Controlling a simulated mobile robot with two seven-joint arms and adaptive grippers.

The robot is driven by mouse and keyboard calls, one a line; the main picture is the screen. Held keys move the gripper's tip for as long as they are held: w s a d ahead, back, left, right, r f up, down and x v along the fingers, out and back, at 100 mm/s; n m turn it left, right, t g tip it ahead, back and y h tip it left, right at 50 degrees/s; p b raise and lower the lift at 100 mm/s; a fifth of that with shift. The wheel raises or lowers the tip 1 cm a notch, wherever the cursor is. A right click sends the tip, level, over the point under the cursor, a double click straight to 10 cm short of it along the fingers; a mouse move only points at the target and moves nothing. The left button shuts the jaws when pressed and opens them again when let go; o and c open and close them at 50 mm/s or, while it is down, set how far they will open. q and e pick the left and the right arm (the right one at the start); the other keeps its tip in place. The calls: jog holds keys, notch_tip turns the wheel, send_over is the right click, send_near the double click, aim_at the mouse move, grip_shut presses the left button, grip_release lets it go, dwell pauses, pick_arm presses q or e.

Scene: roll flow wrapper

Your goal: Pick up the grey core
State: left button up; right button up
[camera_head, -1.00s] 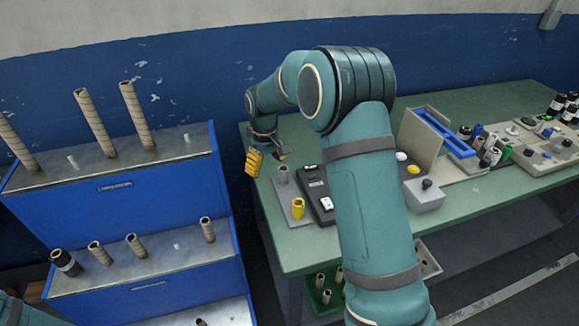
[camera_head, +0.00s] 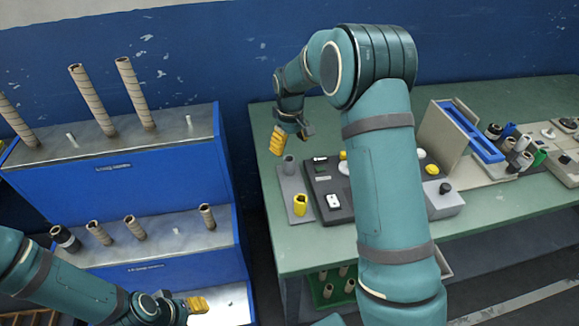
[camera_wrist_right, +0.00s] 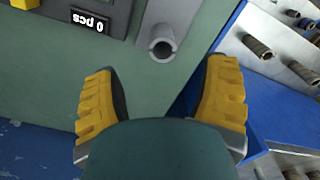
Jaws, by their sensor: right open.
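The grey core (camera_head: 289,165) is a short hollow cylinder standing upright on a light grey plate (camera_head: 284,192) at the left end of the green table. It also shows in the right wrist view (camera_wrist_right: 162,44), its open end facing the camera. A yellow core (camera_head: 300,205) stands on the same plate, nearer the front. My right gripper (camera_head: 291,138) is open and empty above and behind the grey core. In the wrist view its yellow fingers (camera_wrist_right: 163,82) are spread apart, with the core beyond them. My left gripper (camera_head: 197,304) is low at the bottom left; its opening is hidden.
A dark device with a display (camera_head: 331,190) sits right beside the plate. My right arm covers part of the table. A blue stepped rack (camera_head: 170,170) with several brown tubes stands left, across a narrow gap. A green crate (camera_head: 328,290) sits below the table.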

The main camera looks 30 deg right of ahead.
aim_at(289, 160)
notch_tip(289, 160, down, 3)
jog(key=shift+r, duration=0.1)
jog(key=shift+a+f+b, duration=0.2)
jog(key=shift+f+b, duration=0.7)
jog(key=shift+f, duration=1.8)
jog(key=shift+r, duration=0.1)
jog(key=shift+c, duration=0.2)
jog(key=c, duration=0.9)
